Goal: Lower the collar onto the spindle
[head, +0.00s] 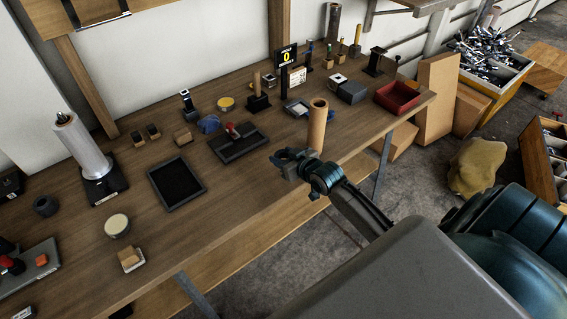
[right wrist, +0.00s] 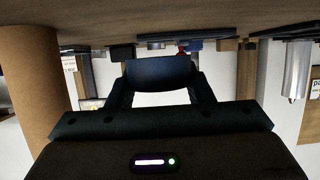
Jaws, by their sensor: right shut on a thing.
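My right gripper (head: 288,160) is above the table's front edge, beside a tall tan tube. It is shut on a dark, ring-like piece, seemingly the collar (right wrist: 158,72), which sits between the fingers in the right wrist view. The likely spindle is a thick silver cylinder (head: 84,147) with a narrow dark tip, standing on a black base at the left of the table. It also shows at the right edge of the right wrist view (right wrist: 298,72), upside down. The collar is well apart from it. My left gripper is not in view.
The tan tube (head: 317,124) stands close to the right gripper. A red bin (head: 397,97) is at right.

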